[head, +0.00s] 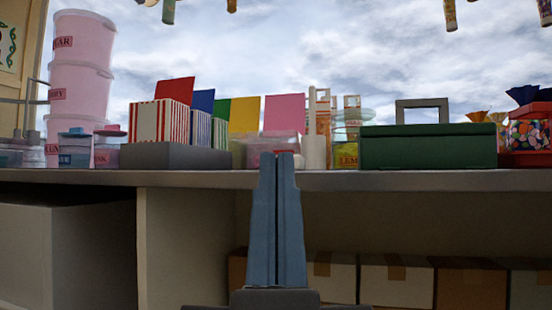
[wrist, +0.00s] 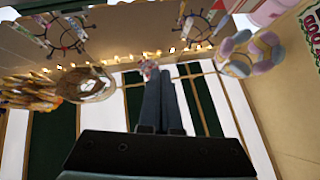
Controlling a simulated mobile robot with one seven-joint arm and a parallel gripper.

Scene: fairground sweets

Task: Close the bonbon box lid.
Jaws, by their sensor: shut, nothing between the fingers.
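I cannot tell for sure which thing is the bonbon box. A red box with a colourful sweet-patterned part (head: 528,133) stands at the far right of the counter, cut by the picture edge; dark blue shapes rise above it. A dark green box (head: 427,147) with a grey handle-like frame above it stands left of that. No lid can be clearly told open or shut. My gripper (head: 277,158) points upward in front of the counter's middle, its blue fingers together and empty, apart from both boxes. In the wrist view my fingers (wrist: 160,100) are also together.
The grey counter (head: 350,180) runs across the view. Pink tubs (head: 80,90) are stacked at left. Striped boxes (head: 165,122) stand in a grey tray (head: 175,157). Cartons (head: 400,280) fill the shelf below. The wrist view shows overhead hanging decorations (wrist: 85,85).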

